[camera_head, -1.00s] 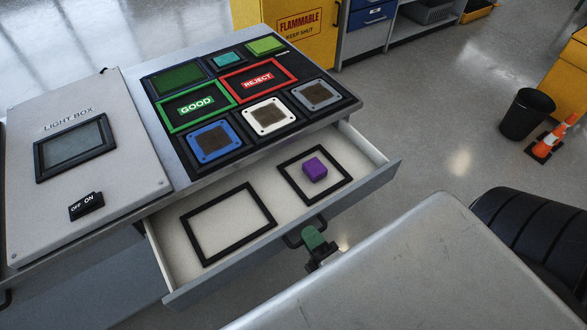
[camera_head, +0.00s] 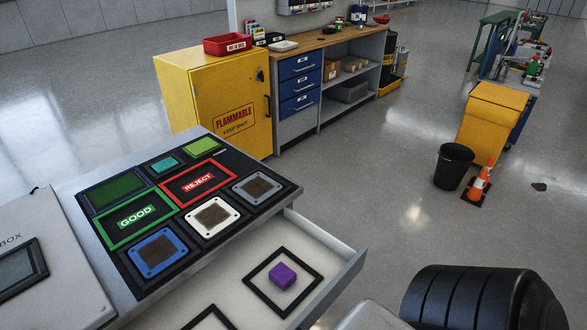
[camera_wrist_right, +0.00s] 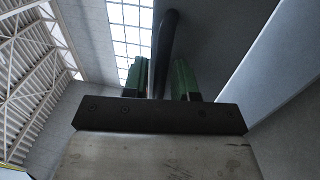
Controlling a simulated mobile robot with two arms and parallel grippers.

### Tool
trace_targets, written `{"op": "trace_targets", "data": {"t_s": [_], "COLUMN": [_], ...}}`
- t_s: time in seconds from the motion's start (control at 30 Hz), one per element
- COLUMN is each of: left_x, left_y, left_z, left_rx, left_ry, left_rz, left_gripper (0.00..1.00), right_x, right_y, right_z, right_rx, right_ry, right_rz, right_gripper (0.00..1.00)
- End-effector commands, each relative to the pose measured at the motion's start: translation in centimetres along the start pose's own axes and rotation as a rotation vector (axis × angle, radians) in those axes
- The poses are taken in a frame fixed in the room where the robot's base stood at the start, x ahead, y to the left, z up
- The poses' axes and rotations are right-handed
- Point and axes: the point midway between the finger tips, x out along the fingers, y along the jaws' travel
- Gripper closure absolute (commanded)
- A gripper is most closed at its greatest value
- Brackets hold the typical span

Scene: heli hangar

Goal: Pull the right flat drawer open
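The flat drawer (camera_head: 332,288) under the button panel (camera_head: 278,200) stands pulled out, with its pale inside showing. In it are a black square frame (camera_head: 252,284) around a purple block (camera_head: 282,275) and part of a second black frame (camera_head: 207,318). The drawer's handle is below the head view. In the right wrist view, my right gripper (camera_wrist_right: 161,80) has its two green fingers on either side of a dark bar (camera_wrist_right: 166,45), which looks like the drawer handle. The fingers look closed in on it. My left gripper is not in view.
The light box (camera_head: 50,270) sits left of the panel. Beyond stand a yellow flammables cabinet (camera_head: 185,95) and a workbench with blue drawers (camera_head: 300,85). A black bin (camera_head: 453,168) and traffic cone (camera_head: 479,184) stand at right. The floor between is clear.

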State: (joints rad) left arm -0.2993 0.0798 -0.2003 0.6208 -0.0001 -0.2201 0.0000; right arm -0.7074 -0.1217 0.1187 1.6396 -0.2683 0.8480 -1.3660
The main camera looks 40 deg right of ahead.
Motion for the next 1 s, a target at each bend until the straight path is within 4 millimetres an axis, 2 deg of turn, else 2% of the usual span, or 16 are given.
{"op": "trace_targets", "data": {"t_s": [0.3,0.4,0.53,0.8,1.0], "left_x": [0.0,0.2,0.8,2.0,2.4], "left_y": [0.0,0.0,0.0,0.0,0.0], "left_z": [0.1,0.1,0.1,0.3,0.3], "left_rx": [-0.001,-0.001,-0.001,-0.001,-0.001], "left_ry": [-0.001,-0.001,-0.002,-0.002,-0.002], "left_rz": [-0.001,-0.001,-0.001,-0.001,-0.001], "left_gripper": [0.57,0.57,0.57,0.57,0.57], "right_x": [0.0,-0.6,-2.6,-8.1,-10.4], "right_y": [0.0,-0.1,-0.2,-0.3,-0.1], "right_z": [-0.1,-0.1,-0.1,0.0,0.0], "right_rx": [0.0,0.0,0.0,0.0,0.0], "right_ry": [0.002,0.002,0.001,0.0,0.0], "right_rz": [0.0,-0.001,-0.003,-0.004,-0.002], "right_gripper": [0.64,0.64,0.64,0.64,0.64]}}
